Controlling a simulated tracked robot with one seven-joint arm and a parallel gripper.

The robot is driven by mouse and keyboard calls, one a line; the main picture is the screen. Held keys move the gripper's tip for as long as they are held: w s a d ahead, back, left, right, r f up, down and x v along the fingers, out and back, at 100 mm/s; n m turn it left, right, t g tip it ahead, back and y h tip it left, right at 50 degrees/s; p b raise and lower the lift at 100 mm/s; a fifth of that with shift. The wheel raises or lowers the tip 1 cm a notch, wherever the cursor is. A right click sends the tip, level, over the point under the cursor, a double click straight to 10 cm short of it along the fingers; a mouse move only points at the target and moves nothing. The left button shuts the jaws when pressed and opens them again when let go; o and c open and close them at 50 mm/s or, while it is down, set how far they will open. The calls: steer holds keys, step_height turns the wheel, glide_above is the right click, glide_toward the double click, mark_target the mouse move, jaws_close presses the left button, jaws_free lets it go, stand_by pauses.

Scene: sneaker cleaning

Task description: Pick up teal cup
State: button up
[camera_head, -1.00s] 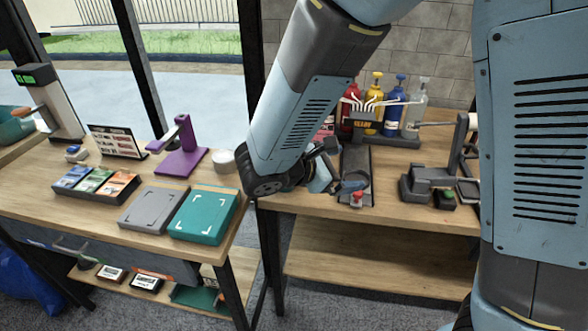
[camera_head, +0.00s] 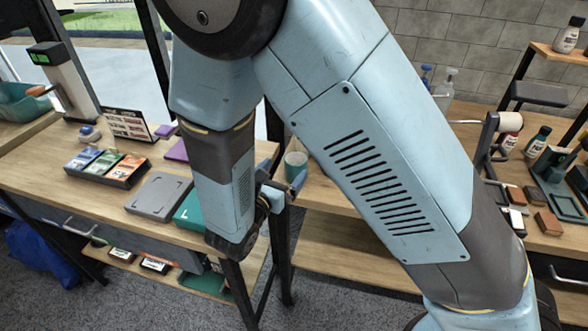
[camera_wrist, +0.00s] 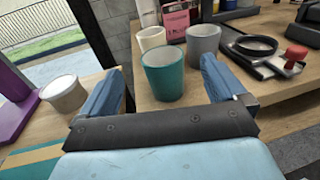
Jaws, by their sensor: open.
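In the head view the cup (camera_head: 296,164) shows just beyond my gripper (camera_head: 283,190), partly hidden by my arm. In the wrist view my gripper (camera_wrist: 162,68) is open and empty. Its two blue fingers point toward the cup, one on each side in the picture. The cup appears ahead of the fingertips; I see no contact.
A white cup (camera_wrist: 151,39) and a grey cup (camera_wrist: 203,43) stand close behind the teal cup. A black ring-shaped item (camera_wrist: 255,45) and a red knob (camera_wrist: 296,54) lie to the right. Another white cup (camera_wrist: 65,93) stands on the left table, beyond a gap.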

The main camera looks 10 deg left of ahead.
mark_target(301, 153)
steer(key=x, duration=0.4)
steer(key=shift+w+d, duration=0.15)
steer(key=shift+w, duration=0.1)
steer(key=shift+f+x, duration=0.25)
steer(key=shift+x, duration=1.05)
steer(key=shift+f+x, duration=0.25)
steer(key=shift+x, duration=1.05)
steer(key=shift+s, duration=0.1)
steer(key=shift+c, duration=0.2)
steer(key=c, duration=1)
steer(key=shift+r, duration=0.1)
